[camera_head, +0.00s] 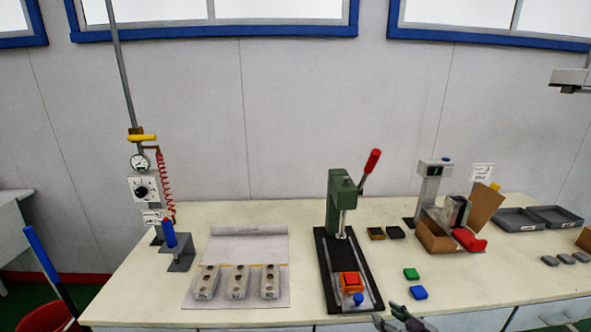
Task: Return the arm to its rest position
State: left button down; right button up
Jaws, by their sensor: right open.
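My right gripper (396,318) shows at the bottom edge, right of the middle, with its grey fingers apart and nothing visible between them. It is at the table's front edge, just right of the green lever press (340,208) and below the blue block (418,292). The rest of the right arm is cut off by the frame. My left gripper is not in view.
The press has a red-tipped lever (372,161) and an orange-red block (351,281) on its base. A green block (411,273) lies near the blue one. Several grey moulds (238,283) stand on a sheet at left. Table space right of the blocks is clear.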

jog(key=s+d+f+g+h, duration=0.1)
jog(key=s+d+f+h, duration=0.15)
jog(key=d+f, duration=0.75)
jog(key=s+d+f+g+h, duration=0.1)
jog(key=d+f+h, duration=0.2)
jog(key=d+f, duration=0.7)
jog(key=s+d+f+m+g+h, duration=0.1)
jog(key=s+d+f+g, duration=0.1)
jog(key=s+d+f, duration=0.4)
jog(key=s+d+f+g+h, duration=0.1)
jog(key=s+d+f+g, duration=0.15)
jog(key=s+f, duration=0.7)
jog(key=s+a+f+m+g, duration=0.15)
jog(key=s+a+f, duration=0.35)
jog(key=s+f, duration=0.5)
jog(key=s+a+f+g, duration=0.35)
jog(key=s+f, duration=0.25)
jog(key=s, duration=0.7)
jog(key=s+a+f+y, duration=0.1)
jog(key=s+a, duration=0.1)
jog(key=a, duration=0.7)
jog(key=s+a+f+m+y, duration=0.1)
jog(key=a+f, duration=0.1)
jog(key=a, duration=0.8)
jog(key=shift+s+a+f, duration=0.25)
jog(key=shift+s+f, duration=0.05)
jog(key=shift+s, duration=0.05)
